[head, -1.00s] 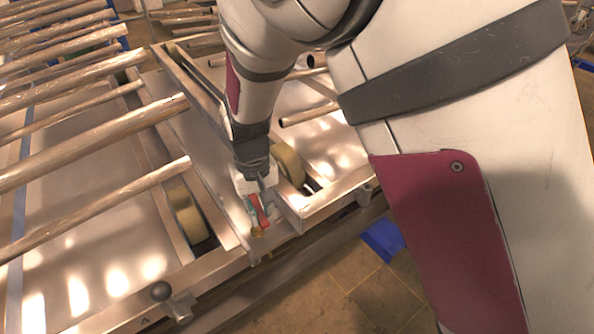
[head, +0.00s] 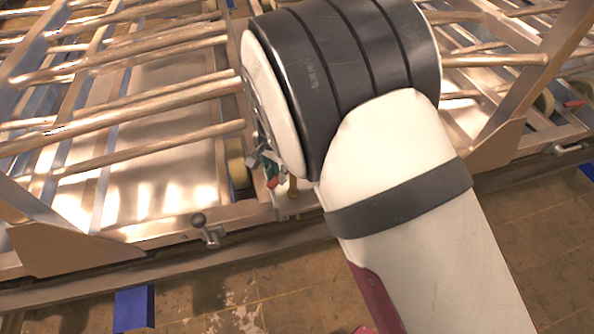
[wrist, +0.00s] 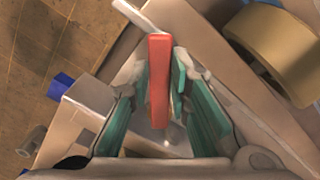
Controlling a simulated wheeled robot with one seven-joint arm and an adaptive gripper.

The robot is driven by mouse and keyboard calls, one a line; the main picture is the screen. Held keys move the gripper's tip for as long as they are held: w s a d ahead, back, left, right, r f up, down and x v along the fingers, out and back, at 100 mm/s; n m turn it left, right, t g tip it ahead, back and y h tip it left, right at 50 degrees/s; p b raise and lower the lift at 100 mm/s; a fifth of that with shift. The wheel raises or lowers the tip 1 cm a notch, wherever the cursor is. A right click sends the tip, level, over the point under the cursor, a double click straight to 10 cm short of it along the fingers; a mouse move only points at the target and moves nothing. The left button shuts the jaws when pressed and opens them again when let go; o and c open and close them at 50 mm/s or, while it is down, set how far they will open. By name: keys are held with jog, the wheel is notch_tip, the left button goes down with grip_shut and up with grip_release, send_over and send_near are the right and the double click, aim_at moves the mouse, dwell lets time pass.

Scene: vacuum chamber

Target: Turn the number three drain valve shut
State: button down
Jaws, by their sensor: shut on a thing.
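A red valve handle (wrist: 159,80) shows in the wrist view as a narrow upright bar between the teal finger pads of my gripper (wrist: 161,88). My gripper is shut on it. In the head view a small piece of the red handle (head: 272,182) shows below the gripper's fingers (head: 265,166), at the frame's front edge. My arm hides the rest of the gripper. A brass-coloured fitting (head: 293,191) is just right of the handle. I cannot read a number on the valve, and the frames do not show clearly whether it is open or shut.
A metal frame with long tubes (head: 150,105) spreads behind the valve. A cream roller (wrist: 275,50) is close on the right in the wrist view. A clamp with a round knob (head: 205,225) stands on the front rail, left of the valve. Tiled floor (head: 250,290) lies in front.

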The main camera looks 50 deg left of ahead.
aim_at(277, 177)
jog(key=shift+a, duration=0.1)
dwell(0.4)
jog(key=c, duration=1.5)
grip_release()
jog(key=shift+w, duration=0.1)
jog(key=shift+r, duration=3.8)
